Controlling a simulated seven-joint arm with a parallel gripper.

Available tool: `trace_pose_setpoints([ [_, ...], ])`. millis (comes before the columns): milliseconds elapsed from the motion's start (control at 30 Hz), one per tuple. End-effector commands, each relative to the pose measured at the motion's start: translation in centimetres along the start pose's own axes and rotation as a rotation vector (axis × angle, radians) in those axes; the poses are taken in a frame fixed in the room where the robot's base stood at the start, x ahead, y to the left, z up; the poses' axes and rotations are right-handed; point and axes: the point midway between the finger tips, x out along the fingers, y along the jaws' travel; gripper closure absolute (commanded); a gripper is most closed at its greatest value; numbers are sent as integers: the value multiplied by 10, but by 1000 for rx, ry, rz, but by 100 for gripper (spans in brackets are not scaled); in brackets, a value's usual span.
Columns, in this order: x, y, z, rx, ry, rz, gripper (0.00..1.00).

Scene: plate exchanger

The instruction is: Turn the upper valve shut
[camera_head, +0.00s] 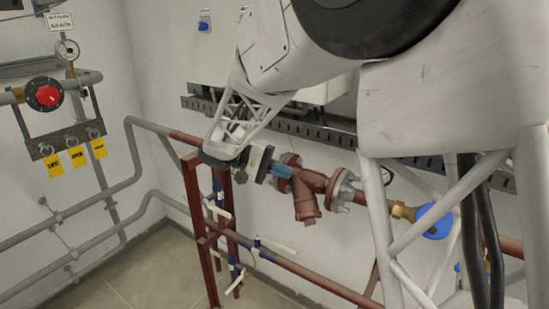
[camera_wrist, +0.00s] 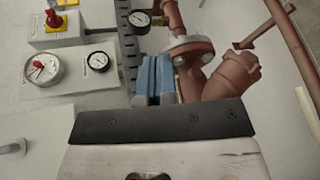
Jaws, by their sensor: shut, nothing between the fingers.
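My gripper (camera_head: 284,172) is shut with nothing between its blue fingers, which also show in the wrist view (camera_wrist: 155,78). In the head view it appears in front of the brown Y-shaped pipe fitting (camera_head: 307,205); contact cannot be told. Several valves with cream levers are below and left of it: an upper lever (camera_head: 217,209), a middle lever (camera_head: 276,244) and a lower lever (camera_head: 237,281). My gripper is apart from these levers. A cream bar, possibly a lever, shows at the right edge of the wrist view (camera_wrist: 307,112). A blue round handwheel (camera_head: 436,220) is at right.
A red knob (camera_head: 45,96) and a gauge (camera_head: 67,49) are on the left wall above yellow tags (camera_head: 78,157). Brown pipes (camera_head: 310,273) and a red upright frame (camera_head: 196,220) stand close below my gripper. Gauges (camera_wrist: 42,68) show in the wrist view. Floor (camera_head: 140,270) is clear at lower left.

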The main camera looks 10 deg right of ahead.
Motion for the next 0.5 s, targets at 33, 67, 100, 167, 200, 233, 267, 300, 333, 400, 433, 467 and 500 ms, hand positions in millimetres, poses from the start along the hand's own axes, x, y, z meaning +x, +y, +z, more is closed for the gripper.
trace_pose_setpoints([
  [33, 8, -1, 0, -44, -17, -66, 100],
  [67, 12, -3, 0, -76, -25, -112, 100],
  [100, 17, -5, 0, -118, -33, -173, 100],
  [167, 24, -10, 0, -180, -41, -269, 100],
  [200, 27, -12, 1, -219, -42, -334, 100],
  [233, 30, -14, 1, -246, -42, -382, 100],
  [267, 32, -16, 1, -271, -38, -431, 100],
  [300, 34, -18, 2, -305, -31, -497, 100],
  [333, 35, -19, 1, -328, -26, -545, 100],
  [400, 36, -22, 1, -376, -3, -659, 100],
  [433, 36, -23, 1, -395, 8, -707, 100],
  [467, 36, -24, 0, -411, 23, -755, 100],
  [500, 36, -24, 0, -431, 44, -818, 100],
])
